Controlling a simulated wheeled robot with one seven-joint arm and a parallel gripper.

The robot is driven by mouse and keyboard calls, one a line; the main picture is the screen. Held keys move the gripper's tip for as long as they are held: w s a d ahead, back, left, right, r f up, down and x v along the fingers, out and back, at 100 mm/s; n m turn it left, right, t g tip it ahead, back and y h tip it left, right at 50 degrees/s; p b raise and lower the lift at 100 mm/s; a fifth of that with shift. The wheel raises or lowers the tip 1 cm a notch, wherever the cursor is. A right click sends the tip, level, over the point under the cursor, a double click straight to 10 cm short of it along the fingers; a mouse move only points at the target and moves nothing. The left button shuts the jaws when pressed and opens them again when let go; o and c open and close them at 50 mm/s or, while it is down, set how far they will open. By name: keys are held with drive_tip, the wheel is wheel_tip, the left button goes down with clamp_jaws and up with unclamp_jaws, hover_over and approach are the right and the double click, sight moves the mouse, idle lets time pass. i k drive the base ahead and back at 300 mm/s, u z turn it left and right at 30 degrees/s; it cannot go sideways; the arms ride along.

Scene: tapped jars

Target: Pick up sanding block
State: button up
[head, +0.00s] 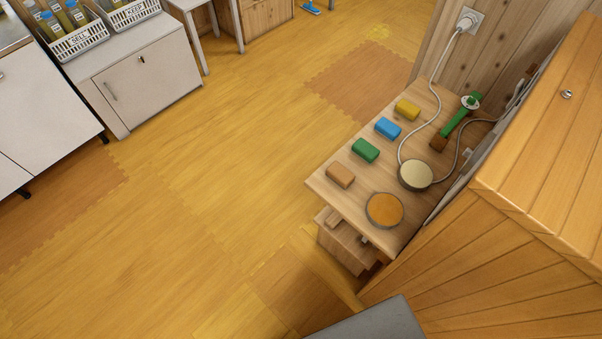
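A row of small blocks lies on a wooden table (322,180) at the right: a tan-brown block (340,175) nearest the front left corner, then a green block (365,150), a blue block (388,128) and a yellow block (407,110) farther back. The tan-brown one looks most like a sanding block, but I cannot tell for sure from here. The blocks stand apart from each other along the table's left side, with nothing on top of them. My gripper is not in view.
A cream round disc (415,175) with a cord, an orange-topped round disc (384,210) and a green-handled tool (460,119) share the table. A wooden cabinet (545,140) stands close on the right. Open floor (200,200) lies to the left.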

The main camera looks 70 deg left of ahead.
sight(339, 174)
drive_tip(key=u, duration=1.75)
